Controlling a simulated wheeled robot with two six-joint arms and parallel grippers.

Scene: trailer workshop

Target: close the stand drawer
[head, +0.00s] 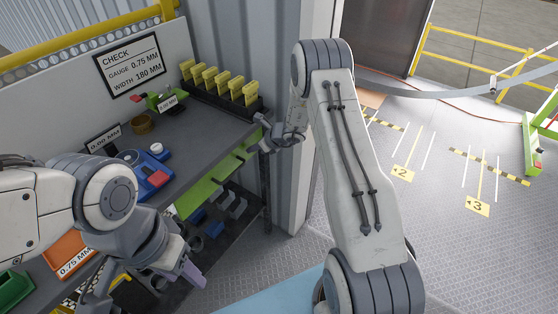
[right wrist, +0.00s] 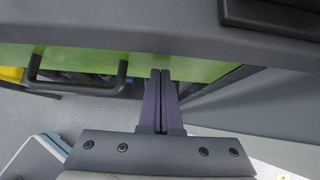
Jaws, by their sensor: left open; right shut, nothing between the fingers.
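The stand drawer's green front (head: 203,195) shows under the front edge of the dark bench top in the head view. In the right wrist view the green front (right wrist: 190,67) runs beneath the top's edge, with a black bar handle (right wrist: 78,88) left of my fingers. I cannot tell how far the drawer stands out. My right gripper (head: 266,142) is shut and empty at the bench's far right end; its fingertips (right wrist: 160,75) are at the green front, contact unclear. My left gripper (head: 150,285) is open and empty, low in front of the bench.
The bench top (head: 215,135) bears a rack of yellow pieces (head: 218,82), a blue device (head: 152,178) and a brass ring (head: 142,123). A shelf with dark parts (head: 225,210) lies below. A corrugated wall (head: 294,180) stands beyond the bench end.

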